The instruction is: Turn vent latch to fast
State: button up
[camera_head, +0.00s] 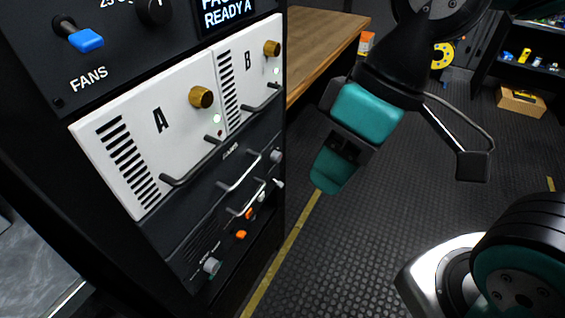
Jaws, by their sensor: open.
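No part in view is marked as a vent latch or as "fast". A blue-handled lever (85,40) sits on the dark upper panel at the top left, above the word FANS. A dark round knob (153,10) is to its right, partly cut off by the top edge. My gripper (346,145), with teal parts, hangs over the floor to the right of the rack. It is open, looks empty and is apart from the lever and the panels.
White modules A (135,150) and B (248,75) have brass knobs and protruding handles. A darker unit (232,205) with handles and orange controls is below. A wooden tabletop (325,42) lies behind. Dark floor (390,230) is open to the right; a cardboard box (522,101) is far right.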

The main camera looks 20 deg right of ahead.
aim_at(277, 157)
jog(key=k, duration=0.45)
jog(key=z, duration=0.85)
jog(key=i, duration=0.7)
jog(key=u, duration=0.55)
